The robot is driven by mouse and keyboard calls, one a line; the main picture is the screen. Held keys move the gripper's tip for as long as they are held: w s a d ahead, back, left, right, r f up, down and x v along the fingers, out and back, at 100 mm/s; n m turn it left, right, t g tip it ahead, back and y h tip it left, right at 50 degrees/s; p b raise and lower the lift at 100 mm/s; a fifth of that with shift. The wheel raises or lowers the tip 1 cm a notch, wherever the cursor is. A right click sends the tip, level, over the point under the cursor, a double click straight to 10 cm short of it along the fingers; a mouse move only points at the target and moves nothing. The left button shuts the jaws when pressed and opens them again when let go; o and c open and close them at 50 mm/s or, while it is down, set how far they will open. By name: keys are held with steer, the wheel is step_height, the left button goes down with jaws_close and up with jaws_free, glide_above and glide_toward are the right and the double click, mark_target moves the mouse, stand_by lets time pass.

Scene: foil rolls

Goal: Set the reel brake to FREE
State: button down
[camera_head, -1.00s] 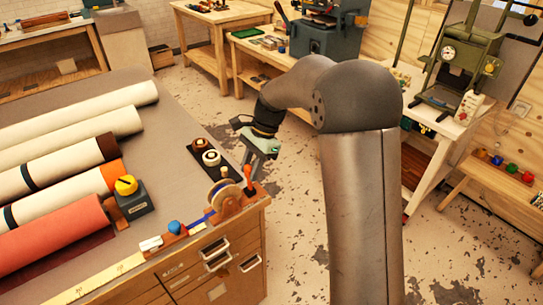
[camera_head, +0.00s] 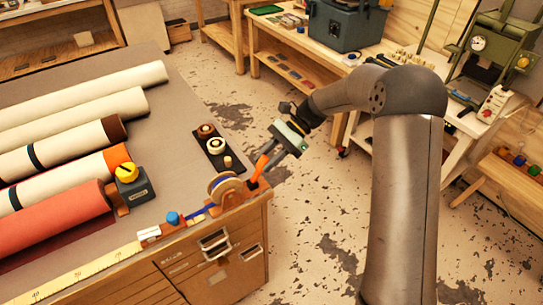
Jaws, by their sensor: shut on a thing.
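The reel (camera_head: 226,188), a pale disc with blue ribbon, stands on a wooden block at the front right corner of the grey-topped cabinet. The orange brake lever (camera_head: 260,167) rises beside it and leans to the right, toward the bench edge. My gripper (camera_head: 270,156) is shut on the upper part of this lever, reaching in from the upper right. The fingers hide the lever's tip. No FREE marking is readable at this size.
Two small spools on a dark tray (camera_head: 215,153) sit just behind the reel. A yellow-topped grey box (camera_head: 133,186), a blue knob (camera_head: 173,218) and several large rolls lie to the left. Open floor (camera_head: 310,215) is right of the cabinet.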

stand_by(0.3)
steer(key=c, duration=1.1)
jaws_free()
steer(key=shift+d, duration=0.1)
steer(key=b+v, duration=0.2)
steer(key=v, duration=1.5)
steer(key=shift+w+d+r, duration=0.1)
steer(key=shift+w+d, duration=0.05)
steer(key=s+d+f+n+t+h, duration=0.2)
steer(key=s+n+h, duration=0.1)
steer(key=s, duration=0.8)
steer(key=s+d+f+n+t+h, duration=0.2)
steer(key=s+d+n+t+h, duration=0.1)
steer(key=s, duration=0.8)
steer(key=s+d+f+n+t+h, duration=0.2)
steer(key=s+d+n+h, duration=0.1)
steer(key=s, duration=0.8)
steer(key=shift+s+f+n, duration=0.1)
steer(key=shift+f+n, duration=0.15)
steer(key=shift+n, duration=0.65)
